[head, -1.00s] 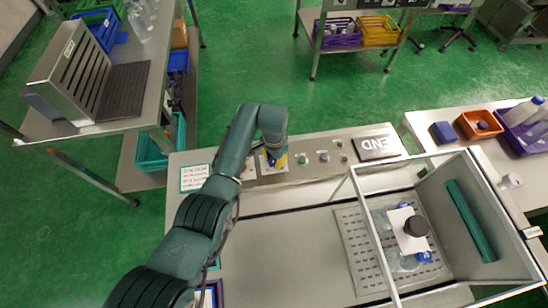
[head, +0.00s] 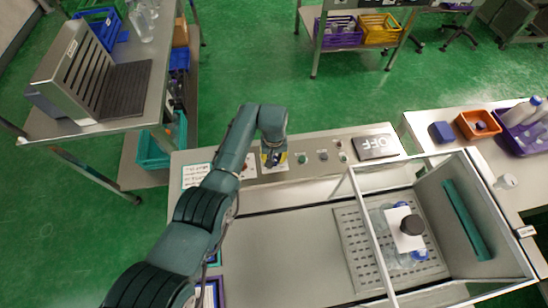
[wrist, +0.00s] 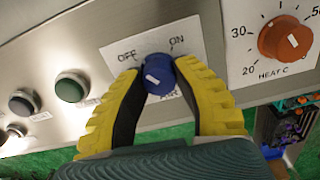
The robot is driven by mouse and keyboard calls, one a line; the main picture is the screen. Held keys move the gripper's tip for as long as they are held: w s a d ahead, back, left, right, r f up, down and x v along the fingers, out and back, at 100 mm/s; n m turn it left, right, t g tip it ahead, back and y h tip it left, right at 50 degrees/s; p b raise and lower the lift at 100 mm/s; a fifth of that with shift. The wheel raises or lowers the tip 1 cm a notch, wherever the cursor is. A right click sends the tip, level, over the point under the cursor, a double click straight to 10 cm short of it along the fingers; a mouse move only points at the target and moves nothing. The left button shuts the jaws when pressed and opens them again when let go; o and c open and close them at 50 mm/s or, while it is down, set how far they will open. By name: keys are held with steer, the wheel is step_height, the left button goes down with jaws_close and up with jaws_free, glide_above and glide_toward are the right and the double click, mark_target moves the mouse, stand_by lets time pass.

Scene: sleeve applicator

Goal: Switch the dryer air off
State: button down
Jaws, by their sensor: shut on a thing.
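The blue dryer air knob (wrist: 158,75) sits on a white label marked OFF and ON, in the middle of the wrist view. Its white mark slants toward the OFF side. My gripper (wrist: 160,88) has its yellow fingers around the knob, shut on it from both sides. In the head view my gripper (head: 273,158) is down at the control panel (head: 297,177) and hides the knob. The display (head: 376,147) at the panel's right end reads OFF.
An orange heat knob (wrist: 285,40) is close on the right in the wrist view. A green button (wrist: 71,88) and a dark button (wrist: 24,103) are on the left. A clear-walled chamber with a perforated plate (head: 352,240) stands at the right of the bench.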

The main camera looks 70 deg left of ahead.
mark_target(274, 158)
steer(key=shift+f+n, duration=0.15)
steer(key=shift+n, duration=0.65)
steer(key=shift+s, duration=0.1)
steer(key=c, duration=0.7)
jaws_free()
steer(key=shift+c, duration=0.2)
step_height(274, 158, up, 12)
